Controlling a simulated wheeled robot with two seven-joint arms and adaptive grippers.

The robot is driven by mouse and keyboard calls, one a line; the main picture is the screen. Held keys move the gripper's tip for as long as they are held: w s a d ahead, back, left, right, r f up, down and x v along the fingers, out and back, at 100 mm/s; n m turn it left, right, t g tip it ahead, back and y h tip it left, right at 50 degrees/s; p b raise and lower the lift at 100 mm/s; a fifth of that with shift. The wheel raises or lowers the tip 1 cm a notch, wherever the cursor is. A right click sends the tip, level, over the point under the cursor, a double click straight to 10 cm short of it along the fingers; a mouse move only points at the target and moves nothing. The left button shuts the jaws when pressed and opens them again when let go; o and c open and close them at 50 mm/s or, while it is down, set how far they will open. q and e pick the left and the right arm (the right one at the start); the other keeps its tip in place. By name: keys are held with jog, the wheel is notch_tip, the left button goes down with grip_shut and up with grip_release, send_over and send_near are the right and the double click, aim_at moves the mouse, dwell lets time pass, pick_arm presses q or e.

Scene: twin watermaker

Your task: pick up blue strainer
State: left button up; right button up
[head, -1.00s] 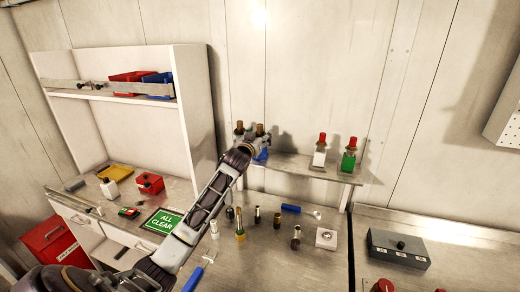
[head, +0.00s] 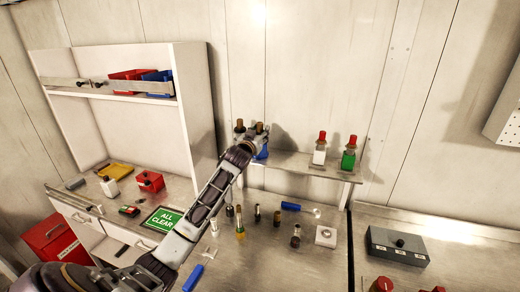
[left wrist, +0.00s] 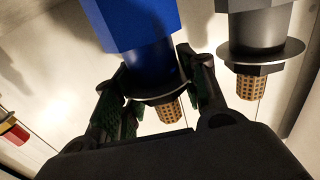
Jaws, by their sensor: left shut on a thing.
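The blue strainer (left wrist: 136,25) fills the top middle of the left wrist view, with a dark collar and a gold mesh tip (left wrist: 169,111). In the head view a bit of its blue body (head: 263,153) shows below my gripper at the back shelf. My left gripper (head: 259,142) is shut on the strainer; in the left wrist view its two fingers (left wrist: 156,84) stand on either side of the collar. My right gripper is not in view.
The back shelf (head: 300,168) also carries a white bottle (head: 319,155) and a green bottle (head: 348,160), both red-capped. Several small fittings stand on the steel bench (head: 270,265) below. A green ALL CLEAR sign (head: 163,220) and a white cabinet (head: 192,120) are at left.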

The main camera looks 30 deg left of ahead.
pick_arm(q)
grip_shut()
jog(key=shift+r, duration=0.1)
jog(key=shift+r, duration=0.75)
notch_tip(320, 180, up, 8)
jog(key=shift+f+b, duration=0.25)
jog(key=shift+b, duration=0.7)
jog(key=shift+r, duration=0.5)
